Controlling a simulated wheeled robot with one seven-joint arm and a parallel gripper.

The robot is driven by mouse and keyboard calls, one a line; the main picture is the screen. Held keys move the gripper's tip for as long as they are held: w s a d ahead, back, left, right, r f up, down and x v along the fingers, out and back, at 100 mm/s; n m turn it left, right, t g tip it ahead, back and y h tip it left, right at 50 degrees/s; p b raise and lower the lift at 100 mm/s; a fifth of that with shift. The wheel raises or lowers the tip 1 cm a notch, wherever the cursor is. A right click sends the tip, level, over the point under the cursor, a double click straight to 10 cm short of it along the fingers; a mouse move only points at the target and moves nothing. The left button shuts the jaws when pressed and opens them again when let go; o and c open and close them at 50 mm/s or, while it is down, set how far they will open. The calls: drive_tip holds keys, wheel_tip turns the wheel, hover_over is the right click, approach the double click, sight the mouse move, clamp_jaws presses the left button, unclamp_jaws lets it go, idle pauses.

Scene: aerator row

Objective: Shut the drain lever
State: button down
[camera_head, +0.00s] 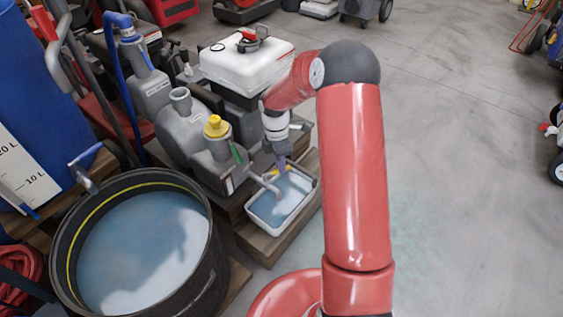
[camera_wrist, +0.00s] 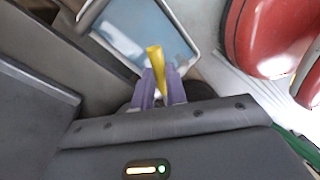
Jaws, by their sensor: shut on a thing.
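The yellow drain lever (camera_wrist: 156,70) stands between the two purple fingers of my gripper (camera_wrist: 158,88) in the wrist view. The fingers are closed around its lower part, and its upper end sticks out past them. In the head view my gripper (camera_head: 281,162) is at the end of the red arm, beside the grey drain spout (camera_head: 264,184). Only a small yellow bit of the lever (camera_head: 288,168) shows there. The spout points over a white tray (camera_head: 260,224) holding bluish liquid. I cannot tell whether liquid runs from the spout.
A grey machine with a yellow cap (camera_head: 215,127) stands left of my gripper. A large black tub (camera_head: 205,270) of cloudy water is at front left. A white-topped machine (camera_head: 245,65) stands behind.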

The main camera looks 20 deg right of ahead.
drive_tip(key=shift+w+a+n+h+p, duration=0.2)
drive_tip(key=shift+w+n+p, duration=0.3)
drive_tip(key=shift+n, duration=0.5)
drive_tip(key=shift+w+a+n+h+p, duration=0.2)
drive_tip(key=shift+w+n+p, duration=0.25)
drive_tip(key=shift+n, duration=0.55)
drive_tip(key=shift+w+a+n+h+p, duration=0.1)
drive_tip(key=shift+w+a+n+p, duration=0.2)
drive_tip(key=shift+n+p, duration=0.5)
drive_tip(key=shift+w+d+n, duration=0.1)
drive_tip(key=shift+n, duration=0.2)
drive_tip(key=c, duration=1.4)
unclamp_jaws()
drive_tip(key=v, duration=0.7)
drive_tip(key=shift+r, duration=0.45)
